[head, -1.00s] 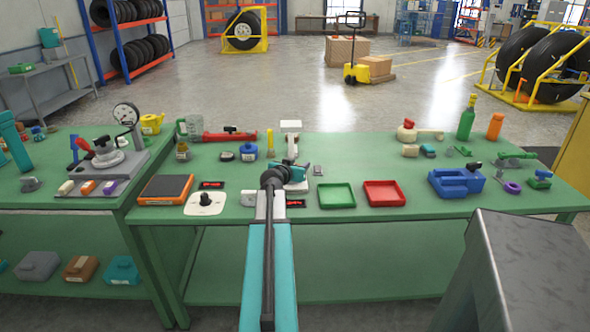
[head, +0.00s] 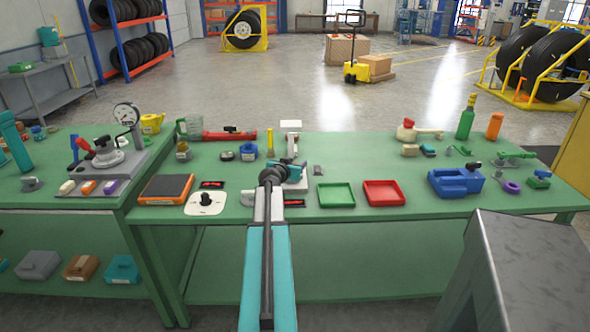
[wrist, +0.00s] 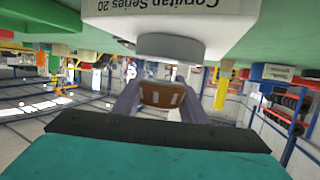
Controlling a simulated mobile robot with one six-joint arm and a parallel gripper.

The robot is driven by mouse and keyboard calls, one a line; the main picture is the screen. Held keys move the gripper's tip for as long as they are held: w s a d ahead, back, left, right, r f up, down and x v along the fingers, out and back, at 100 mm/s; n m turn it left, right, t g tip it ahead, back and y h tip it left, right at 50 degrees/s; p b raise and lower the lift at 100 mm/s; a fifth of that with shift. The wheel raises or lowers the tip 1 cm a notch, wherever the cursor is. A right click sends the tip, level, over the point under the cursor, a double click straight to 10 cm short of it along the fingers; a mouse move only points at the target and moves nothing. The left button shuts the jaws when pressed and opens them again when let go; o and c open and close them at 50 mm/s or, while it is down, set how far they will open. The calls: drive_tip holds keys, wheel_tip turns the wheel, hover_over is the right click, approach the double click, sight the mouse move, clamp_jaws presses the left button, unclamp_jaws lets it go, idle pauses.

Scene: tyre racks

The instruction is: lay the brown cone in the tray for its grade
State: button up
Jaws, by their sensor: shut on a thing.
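In the wrist view, my gripper (wrist: 160,104) has its two grey fingers shut on the brown cone (wrist: 162,94). The cone's flat face shows a few pale marks. A white rounded part of a labelled device (wrist: 170,46) is right by the cone; I cannot tell whether they touch. In the head view, my gripper (head: 291,171) is over the bench by a white stand (head: 291,139), and my arm hides the cone. The green tray (head: 336,195) and the red tray (head: 384,193) lie to the right of my gripper; both look empty.
An orange-edged black plate (head: 166,188) and a white dial panel (head: 205,203) lie left of my arm. A blue case (head: 456,182), a green bottle (head: 466,120) and small parts are at the right. The bench (head: 375,157) is clear behind the trays.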

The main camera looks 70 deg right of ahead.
drive_tip(key=shift+f+b, duration=0.4)
drive_tip(key=shift+f, duration=0.55)
drive_tip(key=shift+f+b, duration=0.15)
drive_tip(key=shift+b, duration=0.15)
drive_tip(key=o, duration=1.2)
drive_tip(key=shift+p, duration=0.85)
drive_tip(key=shift+a, duration=0.4)
drive_tip(key=shift+w+r+b+v, duration=0.15)
drive_tip(key=shift+b+v, duration=0.3)
drive_tip(key=shift+v, duration=1.75)
drive_tip(key=shift+r+b+v, duration=0.15)
drive_tip(key=shift+b+v, duration=0.3)
drive_tip(key=shift+v, duration=1.75)
drive_tip(key=shift+w+r+b+v, duration=0.15)
drive_tip(key=shift+b+v, duration=0.3)
drive_tip(key=shift+v, duration=1.7)
drive_tip(key=shift+s+d, duration=0.1)
